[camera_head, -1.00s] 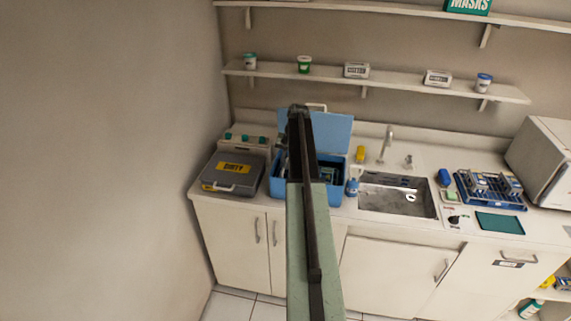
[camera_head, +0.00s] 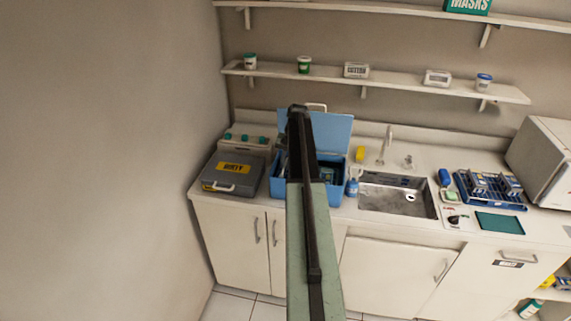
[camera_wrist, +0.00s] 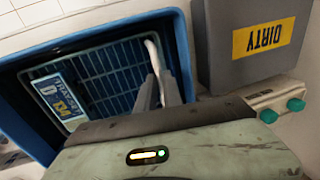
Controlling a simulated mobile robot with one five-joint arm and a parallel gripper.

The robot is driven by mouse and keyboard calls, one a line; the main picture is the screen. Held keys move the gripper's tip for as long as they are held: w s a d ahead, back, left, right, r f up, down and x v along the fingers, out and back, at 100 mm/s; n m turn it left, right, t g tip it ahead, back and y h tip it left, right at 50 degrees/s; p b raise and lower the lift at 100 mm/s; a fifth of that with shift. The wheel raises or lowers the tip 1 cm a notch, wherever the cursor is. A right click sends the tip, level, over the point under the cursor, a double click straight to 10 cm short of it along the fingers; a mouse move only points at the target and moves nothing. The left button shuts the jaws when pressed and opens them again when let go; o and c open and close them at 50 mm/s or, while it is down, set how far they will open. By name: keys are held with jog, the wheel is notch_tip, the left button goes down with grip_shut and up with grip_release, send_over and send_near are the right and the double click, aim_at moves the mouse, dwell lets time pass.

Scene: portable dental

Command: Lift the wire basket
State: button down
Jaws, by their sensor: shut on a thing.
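The wire basket (camera_wrist: 108,72) is a blue grid with a tag reading like "TRAY SET" (camera_wrist: 60,103) at its left. It sits inside the blue lidded box (camera_wrist: 28,140), whose lid (camera_head: 333,132) stands open in the head view. My gripper (camera_wrist: 160,82) is over the basket's right part in the wrist view. Its fingers are shut on a pale bar that looks like the basket's handle (camera_wrist: 153,50). Whether the basket is clear of the box floor I cannot tell. In the head view my arm hides the fingers and most of the basket.
A grey case marked DIRTY (camera_head: 232,174) stands close left of the box. A blue-capped bottle (camera_head: 352,186) and the sink (camera_head: 397,197) are on its right. A blue rack (camera_head: 490,190) stands farther right. A shelf (camera_head: 400,85) runs above the counter.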

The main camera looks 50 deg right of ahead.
notch_tip(320, 180, up, 8)
jog(key=p, duration=0.8)
jog(key=c, duration=1.5)
grip_release()
jog(key=r+p, duration=0.2)
jog(key=s+r+p, duration=0.1)
jog(key=r+p, duration=0.4)
jog(key=shift+s+d+r+p, duration=0.15)
jog(key=shift+d+r+p, duration=0.15)
jog(key=shift+d, duration=0.1)
